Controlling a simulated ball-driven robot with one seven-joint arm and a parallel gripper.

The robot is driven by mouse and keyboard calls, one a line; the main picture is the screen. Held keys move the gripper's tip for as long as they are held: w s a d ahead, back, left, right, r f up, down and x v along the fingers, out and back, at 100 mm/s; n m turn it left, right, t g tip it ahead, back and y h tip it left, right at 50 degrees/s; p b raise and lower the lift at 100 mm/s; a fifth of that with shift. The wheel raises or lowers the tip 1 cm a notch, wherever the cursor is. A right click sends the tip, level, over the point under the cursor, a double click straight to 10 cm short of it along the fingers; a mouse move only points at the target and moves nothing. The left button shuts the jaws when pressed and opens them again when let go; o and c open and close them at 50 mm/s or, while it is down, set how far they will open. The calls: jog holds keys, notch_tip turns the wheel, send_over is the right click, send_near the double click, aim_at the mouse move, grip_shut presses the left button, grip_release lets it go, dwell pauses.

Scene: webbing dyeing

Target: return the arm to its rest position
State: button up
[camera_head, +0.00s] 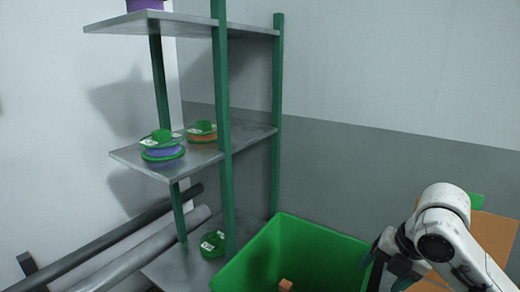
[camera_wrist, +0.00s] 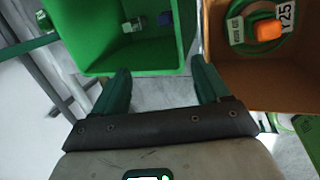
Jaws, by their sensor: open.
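My gripper (camera_wrist: 160,88) is open and empty in the wrist view, its two dark green fingers spread apart. The grey floor shows between the fingers. In the head view my white arm comes in at the lower right, and my gripper (camera_head: 383,268) hangs near the right rim of a green bin. The fingertips are partly hidden there by the arm and the picture's edge.
The green bin (camera_head: 345,250) holds a small orange block (camera_head: 286,285). An orange-brown box (camera_wrist: 215,65) with a green reel (camera_wrist: 245,40) stands right of it. A shelf (camera_head: 125,157) with green posts bears several spools; rolls (camera_head: 140,252) lie at lower left.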

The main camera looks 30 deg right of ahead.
jog(key=w+a+r+m+t+y, duration=0.1)
jog(key=w+a+m+t+y, duration=0.3)
jog(key=w+a, duration=0.6)
jog(key=s+a+f+m+h, duration=0.1)
jog(key=a+f+m, duration=0.5)
jog(key=a+m, duration=0.25)
jog(key=s+a+f+m+g+h, duration=0.1)
jog(key=s+a+f+m+g, duration=0.2)
jog(key=s+f, duration=0.5)
jog(key=s+a+f+m+g+h, duration=0.1)
jog(key=s+a+f+m+g, duration=0.1)
jog(key=s+f+m, duration=0.45)
jog(key=s+d+f+g+h, duration=0.1)
jog(key=s+d+f, duration=0.2)
jog(key=s, duration=0.5)
jog(key=shift+d+g, duration=0.3)
jog(key=shift+d, duration=0.1)
